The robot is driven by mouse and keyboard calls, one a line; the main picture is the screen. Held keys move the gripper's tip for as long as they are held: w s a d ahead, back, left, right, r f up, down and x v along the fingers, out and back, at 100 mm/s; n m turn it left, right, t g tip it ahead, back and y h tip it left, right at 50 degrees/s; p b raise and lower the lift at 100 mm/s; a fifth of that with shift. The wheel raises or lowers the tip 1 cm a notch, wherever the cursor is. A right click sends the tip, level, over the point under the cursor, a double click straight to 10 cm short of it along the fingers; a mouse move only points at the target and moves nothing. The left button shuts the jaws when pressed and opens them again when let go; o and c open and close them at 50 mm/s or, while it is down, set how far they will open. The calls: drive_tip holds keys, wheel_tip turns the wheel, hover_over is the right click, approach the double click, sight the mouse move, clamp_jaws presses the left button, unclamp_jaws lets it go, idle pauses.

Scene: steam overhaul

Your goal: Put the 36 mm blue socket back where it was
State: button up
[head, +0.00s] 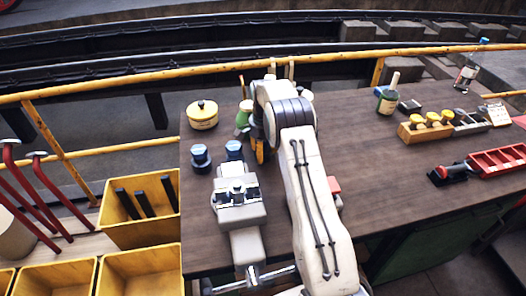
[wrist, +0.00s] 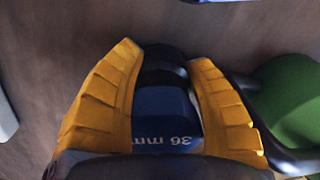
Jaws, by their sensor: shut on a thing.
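The 36 mm blue socket (wrist: 165,112) is between the yellow fingers of my gripper (wrist: 170,100) in the wrist view, its "36 mm" label readable. The fingers press on both its sides, and its dark end points toward the top of the picture. I cannot tell whether the socket touches the bench.
A green can (head: 243,118) stands close beside my gripper and shows in the wrist view (wrist: 290,100). A grey vice (head: 238,208) is in front, a yellow tin (head: 202,115) at the back left.

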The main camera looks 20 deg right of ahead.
drive_tip(key=o, duration=1)
drive_tip(key=shift+f, duration=0.15)
drive_tip(key=shift+c, duration=0.2)
wheel_tip(320, 180, up, 12)
drive_tip(key=shift+r, duration=0.1)
drive_tip(key=s+a+r+n+t, duration=0.1)
drive_tip(key=s+a+r+n, duration=0.25)
drive_tip(key=s+r, duration=0.35)
drive_tip(key=s+a+r+n+t, duration=0.1)
drive_tip(key=s+a+r+n, duration=0.25)
drive_tip(key=s+r, duration=0.4)
drive_tip(key=s+a+f+n, duration=0.1)
drive_tip(key=s+f+n, duration=0.1)
drive_tip(key=s, duration=0.5)
drive_tip(key=s+a+f+n+t, duration=0.1)
drive_tip(key=s+a+n, duration=0.1)
drive_tip(key=s, duration=0.6)
drive_tip(key=s+a+f+n+t, duration=0.1)
drive_tip(key=s+a+f+n, duration=0.1)
drive_tip(key=s, duration=0.5)
drive_tip(key=shift+s+a+f+n, duration=0.15)
drive_tip(key=shift+s+f+n, duration=0.15)
